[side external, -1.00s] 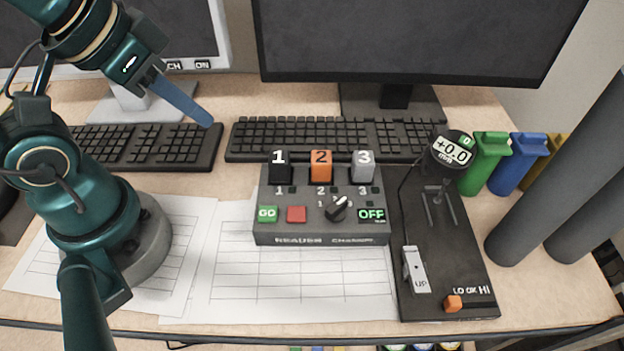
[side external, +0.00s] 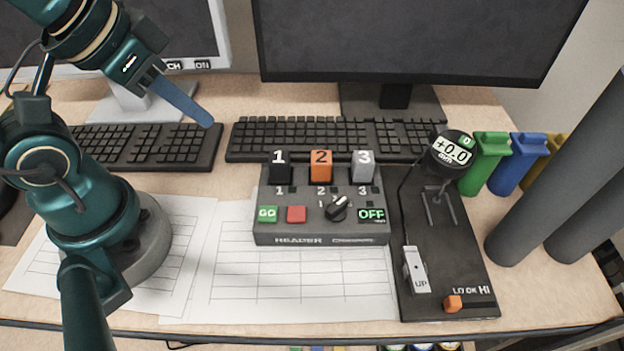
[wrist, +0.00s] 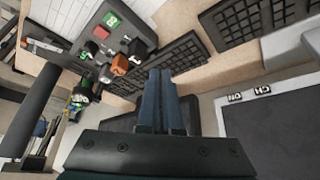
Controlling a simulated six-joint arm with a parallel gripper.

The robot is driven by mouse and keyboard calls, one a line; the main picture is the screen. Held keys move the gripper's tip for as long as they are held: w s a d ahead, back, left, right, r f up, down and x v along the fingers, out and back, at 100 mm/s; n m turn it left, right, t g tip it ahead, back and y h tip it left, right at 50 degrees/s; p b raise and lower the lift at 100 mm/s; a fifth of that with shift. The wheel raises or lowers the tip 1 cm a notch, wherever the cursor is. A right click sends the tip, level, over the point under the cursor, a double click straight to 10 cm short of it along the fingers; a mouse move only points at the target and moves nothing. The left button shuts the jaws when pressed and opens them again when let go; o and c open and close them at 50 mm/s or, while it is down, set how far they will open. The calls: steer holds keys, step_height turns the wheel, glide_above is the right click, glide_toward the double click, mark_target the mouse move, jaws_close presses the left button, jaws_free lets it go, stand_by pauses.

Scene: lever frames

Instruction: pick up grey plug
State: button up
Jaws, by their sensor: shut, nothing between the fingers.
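The grey plug (side external: 363,166), marked 3, stands upright at the right end of the row on the dark reader box (side external: 320,240). A black plug (side external: 280,168) marked 1 and an orange plug (side external: 321,166) marked 2 stand to its left. My gripper (side external: 207,121) has blue fingers, shut and empty, above the desk to the left of the box, well away from the plug. In the wrist view the fingers (wrist: 168,72) lie together, with the orange plug (wrist: 120,65) and black plug (wrist: 137,46) beyond.
Keyboards (side external: 300,138) and monitors (side external: 400,40) are behind. Green and blue bins (side external: 487,160) and grey cylinders (side external: 525,220) stand at the right.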

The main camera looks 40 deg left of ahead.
steer(key=o, duration=1)
steer(key=w+d+r+m, duration=0.1)
steer(key=w+r+m, duration=0.2)
steer(key=w+r, duration=0.25)
steer(key=m+g, duration=0.5)
glide_above(364, 157)
steer(key=a, duration=0.2)
step_height(364, 157, down, 8)
steer(key=r, duration=0.1)
steer(key=shift+m+g, duration=0.3)
steer(key=shift+m, duration=0.2)
steer(key=f, duration=0.2)
steer(key=d+f, duration=0.1)
steer(key=f, duration=0.2)
steer(key=d+f, duration=0.1)
steer(key=f, duration=0.2)
steer(key=shift+f, duration=0.8)
